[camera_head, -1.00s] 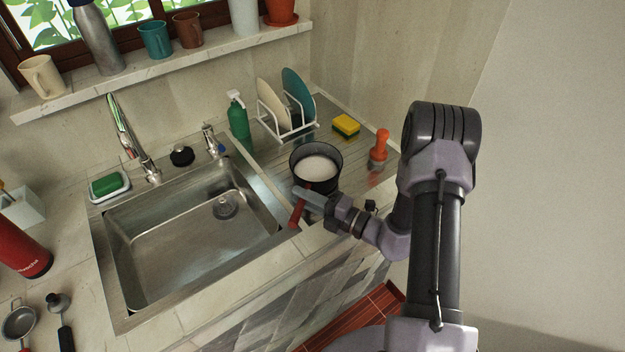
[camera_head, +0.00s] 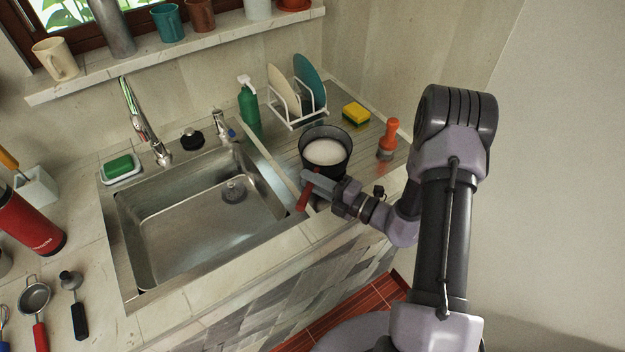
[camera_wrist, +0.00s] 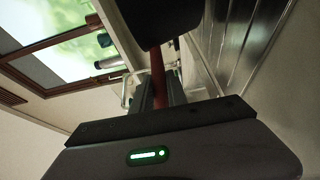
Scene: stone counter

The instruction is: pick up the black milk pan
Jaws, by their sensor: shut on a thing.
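The black milk pan (camera_head: 341,143) is at the draining area right of the sink, upright, with white liquid inside. Its red handle (camera_head: 303,197) points toward the front edge of the counter. My gripper (camera_head: 312,182) is shut on the red handle, just in front of the pan. In the wrist view the red handle (camera_wrist: 158,80) runs between the fingers, and the dark pan (camera_wrist: 158,18) fills the top middle. I cannot tell whether the pan's base touches the counter.
An orange-handled brush (camera_head: 388,140) stands right of the pan. A yellow and green sponge (camera_head: 356,112), a dish rack (camera_head: 296,108) with plates and a green bottle (camera_head: 249,103) are behind it. The empty sink (camera_head: 200,225) lies to the left.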

